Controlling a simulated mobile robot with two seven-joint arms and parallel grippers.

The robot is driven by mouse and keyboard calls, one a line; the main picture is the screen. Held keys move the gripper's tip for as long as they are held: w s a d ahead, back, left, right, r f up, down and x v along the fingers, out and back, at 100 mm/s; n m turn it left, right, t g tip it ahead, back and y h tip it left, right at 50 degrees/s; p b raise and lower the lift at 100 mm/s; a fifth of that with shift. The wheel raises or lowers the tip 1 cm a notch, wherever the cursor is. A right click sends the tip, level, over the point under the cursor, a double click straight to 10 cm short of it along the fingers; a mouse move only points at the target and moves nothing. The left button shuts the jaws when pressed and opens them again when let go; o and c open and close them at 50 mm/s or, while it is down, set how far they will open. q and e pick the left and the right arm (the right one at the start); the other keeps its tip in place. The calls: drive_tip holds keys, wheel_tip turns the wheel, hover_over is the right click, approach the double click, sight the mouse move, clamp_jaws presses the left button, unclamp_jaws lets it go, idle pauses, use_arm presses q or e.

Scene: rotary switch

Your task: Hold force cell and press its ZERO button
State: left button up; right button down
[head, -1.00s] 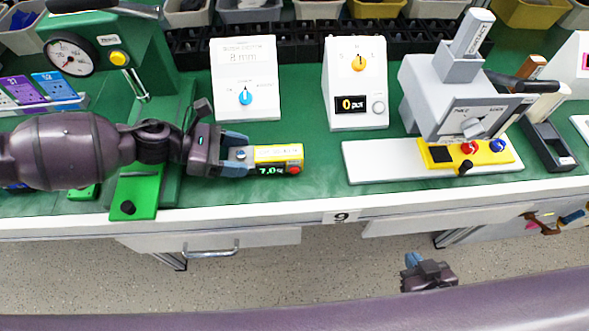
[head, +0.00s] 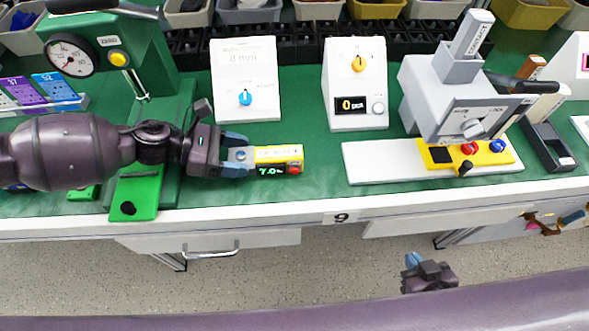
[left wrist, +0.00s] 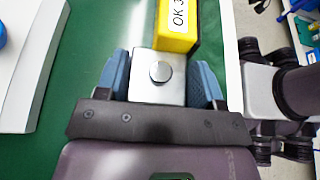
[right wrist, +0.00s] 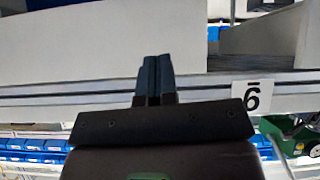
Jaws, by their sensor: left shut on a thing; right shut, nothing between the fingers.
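The force cell (head: 279,154) is a yellow block with a dark display reading about 7.0 and a red button (head: 294,169) at its right end. My left gripper (head: 236,156) is shut on the force cell's metal end, just above the green mat. In the left wrist view the blue fingers (left wrist: 164,80) sit on both sides of that silver end with its round bolt, and the yellow body (left wrist: 177,25) extends ahead. My right gripper (head: 412,260) is low in front of the bench, away from the cell. In the right wrist view its fingers (right wrist: 154,75) are together and empty.
A green press with a dial gauge (head: 70,54) stands at the left. A grey machine (head: 460,100) on a white base is at the right. The mat between cell and base is clear.

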drive_tip(key=shift+s+f, duration=0.1)
drive_tip(key=w+a+r+n+y, duration=0.1)
drive_tip(key=w+a+r+n, duration=0.15)
drive_tip(key=a+n, duration=0.5)
drive_tip(key=w+a+r+n, duration=0.2)
drive_tip(key=a+r+n, duration=0.1)
drive_tip(key=a+n, duration=0.5)
drive_tip(key=s+a+r+n, duration=0.1)
drive_tip(key=a+r+n, duration=0.3)
drive_tip(key=n, duration=0.5)
drive_tip(key=a+r+n+t+h, duration=0.1)
drive_tip(key=a+r+n, duration=0.3)
drive_tip(key=r+n, duration=0.4)
drive_tip(key=shift+s+a+r+n+t, duration=0.3)
drive_tip(key=shift+s+n, duration=0.1)
drive_tip(key=shift+n, duration=0.65)
drive_tip(key=shift+f, duration=0.1)
approach(295, 173)
drive_tip(key=x, duration=0.5)
drive_tip(key=shift+a+f, duration=0.1)
drive_tip(key=shift+f, duration=0.4)
drive_tip(key=shift+w, duration=0.9)
